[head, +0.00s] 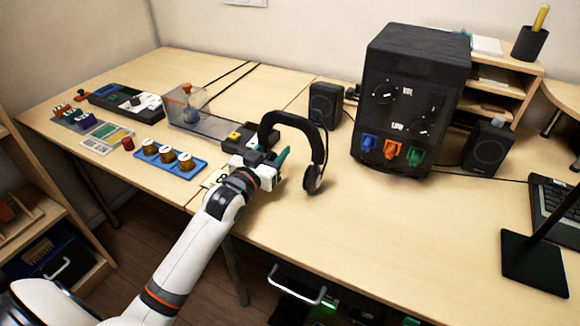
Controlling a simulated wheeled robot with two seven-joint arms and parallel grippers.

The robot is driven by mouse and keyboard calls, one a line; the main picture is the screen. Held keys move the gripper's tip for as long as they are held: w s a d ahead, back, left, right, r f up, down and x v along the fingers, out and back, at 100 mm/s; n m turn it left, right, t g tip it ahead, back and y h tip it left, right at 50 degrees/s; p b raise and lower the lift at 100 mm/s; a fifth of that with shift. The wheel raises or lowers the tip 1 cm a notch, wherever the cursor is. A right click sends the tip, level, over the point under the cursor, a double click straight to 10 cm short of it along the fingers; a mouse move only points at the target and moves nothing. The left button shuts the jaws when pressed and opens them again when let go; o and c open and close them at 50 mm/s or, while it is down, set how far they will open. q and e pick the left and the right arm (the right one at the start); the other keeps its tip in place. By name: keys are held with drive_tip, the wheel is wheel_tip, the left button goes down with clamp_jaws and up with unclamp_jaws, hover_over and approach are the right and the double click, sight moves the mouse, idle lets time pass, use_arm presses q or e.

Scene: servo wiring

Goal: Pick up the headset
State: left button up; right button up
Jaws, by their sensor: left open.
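The black headset (318,140) stands on the wooden table near its middle, its band arching upward and its right earcup (313,180) low at the right. My left gripper (268,158) is at the headset's left side, with its jaws open. It covers the left earcup, so I cannot tell whether a finger touches the headset. My right gripper is not in view.
A black control box (410,100) with coloured plugs stands behind right, between two small speakers (325,104) (487,148). A blue tray (170,158) with spools and a clear box (190,108) lie to the left. The table front right of the headset is clear.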

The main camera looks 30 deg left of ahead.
use_arm(q)
drive_tip(key=shift+w, duration=0.15)
drive_tip(key=c, duration=0.5)
clamp_jaws()
drive_tip(key=shift+r, duration=0.1)
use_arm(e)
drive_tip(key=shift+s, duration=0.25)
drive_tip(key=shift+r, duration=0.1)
use_arm(q)
drive_tip(key=shift+r, duration=0.25)
wheel_tip(320, 180, up, 8)
drive_tip(key=shift+r+p, duration=0.2)
drive_tip(key=shift+p, duration=0.9)
drive_tip(key=shift+r, duration=0.55)
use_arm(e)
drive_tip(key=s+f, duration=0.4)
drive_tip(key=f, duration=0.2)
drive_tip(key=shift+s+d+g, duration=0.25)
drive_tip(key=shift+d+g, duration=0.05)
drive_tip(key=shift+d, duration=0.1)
